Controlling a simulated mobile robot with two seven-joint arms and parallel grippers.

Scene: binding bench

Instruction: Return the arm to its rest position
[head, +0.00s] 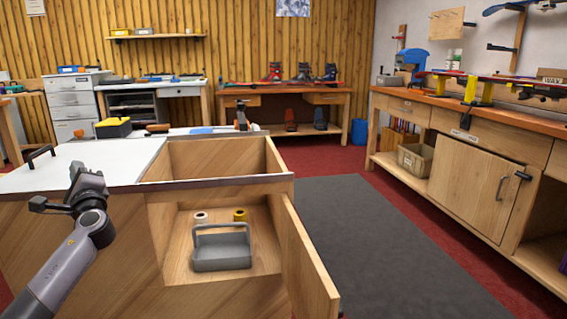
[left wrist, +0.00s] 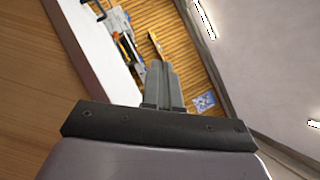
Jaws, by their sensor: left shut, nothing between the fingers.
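My left arm comes in from the lower left of the head view, with its left gripper (head: 88,172) raised beside the front of the wooden bench cabinet (head: 95,245). In the left wrist view the two fingers of the left gripper (left wrist: 161,75) lie together, shut and empty. They point up toward the wood-panelled wall and the ceiling. The gripper is apart from the grey caddy (head: 222,250), which stands inside the open compartment to the right. My right gripper does not show in either view.
The cabinet door (head: 310,262) hangs open on the right. A cream roll (head: 200,217) and a yellow roll (head: 240,215) stand behind the caddy. The white bench top (head: 85,163) has a black handle (head: 40,153) at its left. A dark mat (head: 375,240) lies clear on the red floor.

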